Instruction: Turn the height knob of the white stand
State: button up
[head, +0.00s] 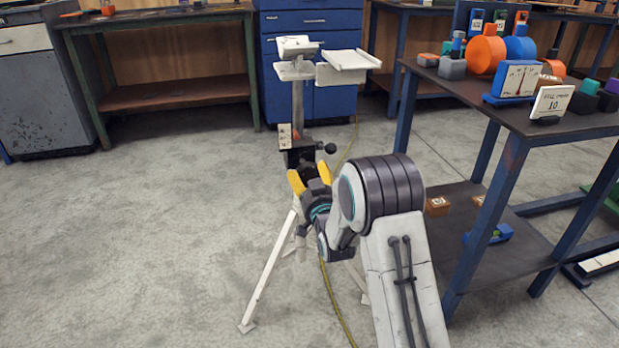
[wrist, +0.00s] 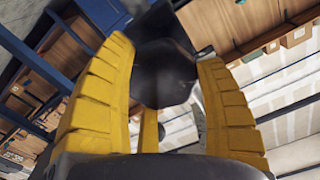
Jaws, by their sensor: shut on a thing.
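The white stand (head: 297,100) is upright on the floor in the middle of the head view, with splayed tripod legs and a black collar (head: 301,157) low on its column. My gripper (head: 310,172), with yellow fingers, reaches to the stand just below the collar. In the wrist view a dark, faceted knob (wrist: 163,75) sits between the two fingers. My gripper is shut on this knob. In the head view the fingers and wrist mostly hide the knob and the stand's lower column.
A small black ball handle (head: 330,148) sticks out right of the collar. A dark table (head: 470,95) with blue legs and several objects stands close on the right. A yellow cable (head: 335,300) lies on the floor by the stand. The floor at left is clear.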

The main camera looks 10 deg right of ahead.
jog(key=m, duration=0.7)
jog(key=shift+s+a+f, duration=0.1)
jog(key=shift+a+f, duration=0.05)
jog(key=shift+f, duration=0.25)
jog(key=m, duration=0.3)
jog(key=shift+a+r+m, duration=0.1)
jog(key=shift+m, duration=0.3)
jog(key=shift+r+m, duration=0.1)
jog(key=shift+m, duration=1.4)
jog(key=o, duration=0.9)
jog(key=shift+a+r, duration=0.1)
jog(key=shift+a, duration=0.05)
jog(key=shift+o, duration=1.4)
jog(key=shift+r, duration=0.15)
jog(key=shift+d, duration=0.2)
jog(key=s, duration=1.2)
